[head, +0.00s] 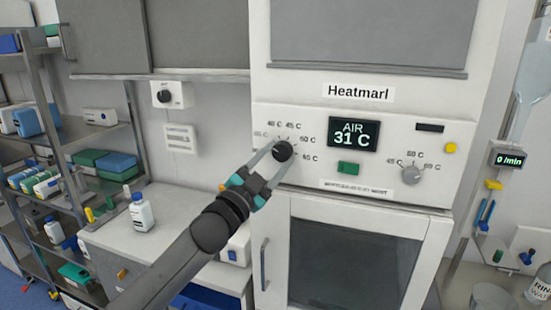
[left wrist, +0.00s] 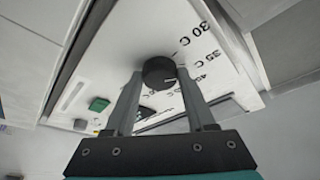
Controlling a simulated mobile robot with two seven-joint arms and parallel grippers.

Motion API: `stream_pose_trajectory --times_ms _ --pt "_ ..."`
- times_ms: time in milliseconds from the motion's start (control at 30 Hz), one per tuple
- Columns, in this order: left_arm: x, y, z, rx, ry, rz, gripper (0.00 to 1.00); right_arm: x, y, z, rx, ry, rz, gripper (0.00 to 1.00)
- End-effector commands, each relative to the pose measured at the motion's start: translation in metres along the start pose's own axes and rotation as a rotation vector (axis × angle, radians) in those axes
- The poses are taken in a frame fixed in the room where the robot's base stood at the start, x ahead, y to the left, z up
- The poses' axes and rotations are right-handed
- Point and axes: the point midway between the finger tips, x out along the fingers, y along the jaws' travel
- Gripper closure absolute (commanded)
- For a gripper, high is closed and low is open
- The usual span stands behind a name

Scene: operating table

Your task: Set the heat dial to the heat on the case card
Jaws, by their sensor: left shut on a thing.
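The black heat dial (head: 283,151) is on the front panel of the white Heatmarl cabinet (head: 375,110). My left gripper (head: 277,155) is shut on the dial, one finger on each side; the left wrist view shows the same dial (left wrist: 157,70) between the fingertips. Temperature marks ring the dial; 30 C and 35 C read clearly in the left wrist view. A pale line shows on the dial face, but I cannot tell which mark it meets. The display (head: 354,134) reads AIR 31 C. I cannot identify a case card with readable heat. My right gripper is not in view.
A grey knob (head: 411,174) with its own marks and a green button (head: 348,168) share the panel. A small wall box with a black knob (head: 164,96) and a white wall card (head: 181,138), unreadable, are at left. A white bottle (head: 141,213) stands on the counter.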

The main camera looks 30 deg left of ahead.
Motion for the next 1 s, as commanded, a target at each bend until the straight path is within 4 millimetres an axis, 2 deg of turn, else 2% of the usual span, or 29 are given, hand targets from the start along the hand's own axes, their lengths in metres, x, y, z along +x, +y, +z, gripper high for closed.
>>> stream_pose_trajectory --times_ms 100,133,400,767,1000 --pt "0.0 0.001 0.001 0.0 -0.003 0.001 1.0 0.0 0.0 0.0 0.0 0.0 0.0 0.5" --pt "0.0 0.001 0.001 0.0 -0.003 0.001 0.44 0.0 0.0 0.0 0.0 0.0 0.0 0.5" --pt "0.0 0.001 0.001 -0.001 -0.002 0.0 0.15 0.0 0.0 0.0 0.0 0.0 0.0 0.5" --pt "-0.005 0.001 0.001 -0.002 -0.001 0.0 0.15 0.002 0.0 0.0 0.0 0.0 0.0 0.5" --pt "-0.033 0.002 0.002 -0.001 -0.003 0.002 0.15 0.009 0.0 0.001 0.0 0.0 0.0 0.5"
